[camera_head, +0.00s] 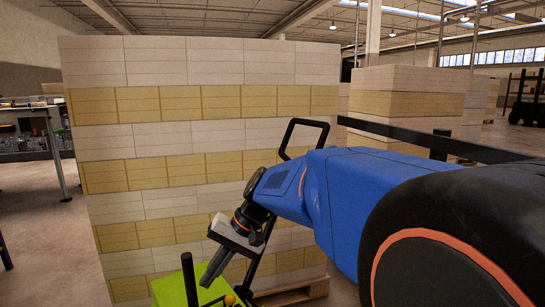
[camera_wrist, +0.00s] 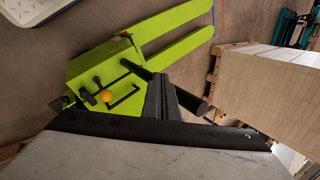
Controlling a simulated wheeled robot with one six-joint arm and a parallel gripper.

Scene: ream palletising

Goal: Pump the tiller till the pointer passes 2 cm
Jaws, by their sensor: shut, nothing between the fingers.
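A lime-green pallet truck (camera_wrist: 100,68) lies below my gripper, its two forks pointing to the upper right in the wrist view. Its body shows at the bottom of the head view (camera_head: 172,288). The black tiller ends in a loop handle (camera_head: 308,123), and its shaft runs down behind my blue arm. In the wrist view a thick black bar (camera_wrist: 198,101), likely the tiller shaft, passes by my fingers. My gripper (camera_head: 208,281) is shut and empty, pointing down beside the shaft; I cannot tell whether they touch. An orange knob (camera_wrist: 107,96) sits on the truck. No pointer reading is legible.
A tall stack of reams (camera_head: 200,150) in white and tan layers stands behind the truck on a wooden pallet (camera_head: 297,293). Another stack (camera_head: 400,95) stands farther right, beyond a dark rail. Open floor (camera_head: 40,230) lies at left, near a table (camera_head: 30,112).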

